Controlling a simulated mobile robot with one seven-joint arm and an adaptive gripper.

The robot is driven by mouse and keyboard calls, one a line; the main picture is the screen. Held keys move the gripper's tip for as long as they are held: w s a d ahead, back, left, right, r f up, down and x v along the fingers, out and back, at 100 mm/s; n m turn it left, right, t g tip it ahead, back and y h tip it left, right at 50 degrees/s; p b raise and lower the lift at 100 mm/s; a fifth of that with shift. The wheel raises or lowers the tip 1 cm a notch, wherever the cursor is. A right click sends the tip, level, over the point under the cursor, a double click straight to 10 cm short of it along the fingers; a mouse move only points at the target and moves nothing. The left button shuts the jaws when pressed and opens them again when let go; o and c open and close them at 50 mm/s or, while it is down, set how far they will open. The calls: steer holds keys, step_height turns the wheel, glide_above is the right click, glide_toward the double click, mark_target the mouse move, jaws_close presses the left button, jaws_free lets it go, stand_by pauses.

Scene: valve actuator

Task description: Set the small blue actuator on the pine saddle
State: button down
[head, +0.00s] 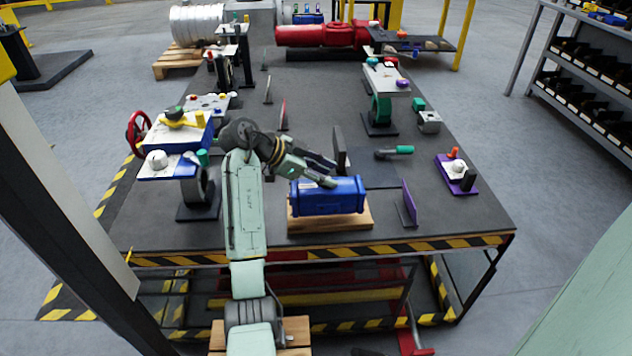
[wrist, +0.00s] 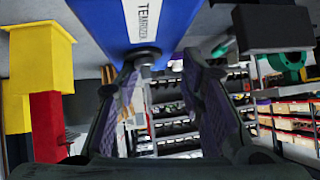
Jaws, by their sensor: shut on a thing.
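The small blue actuator (head: 335,196) lies level over the pine saddle (head: 345,222) near the front edge of the bench; I cannot tell whether it rests on the wood or hangs just above it. My gripper (head: 327,179) reaches it from the upper left and is shut on it at its back upper side. In the wrist view, the actuator's blue body (wrist: 110,22), with a white label, fills the top middle. My two fingers (wrist: 165,80) stand on either side below it; the exact contact is hard to see.
A dark upright plate (head: 340,150) stands behind the actuator, and a purple upright plate (head: 409,203) stands to its right. A green-handled tool (head: 398,150) lies behind on a dark mat.

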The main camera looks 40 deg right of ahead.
steer(key=shift+w+d+r, duration=0.1)
steer(key=shift+w+d, duration=0.2)
steer(key=shift+d, duration=0.2)
steer(key=shift+w+d+r, duration=0.1)
steer(key=shift+w+d, duration=0.15)
steer(key=shift+d, duration=0.2)
steer(key=shift+f+p, duration=0.85)
steer(key=shift+f, duration=1)
steer(key=c, duration=1.1)
jaws_free()
steer(key=shift+f, duration=0.2)
steer(key=shift+o, duration=0.2)
steer(key=p+v, duration=0.3)
steer(key=v, duration=0.8)
steer(key=shift+d+p, duration=0.1)
steer(key=shift+p, duration=0.25)
steer(key=shift+w+a+r, duration=0.15)
steer(key=shift+a+r, duration=0.15)
steer(key=shift+a, duration=0.2)
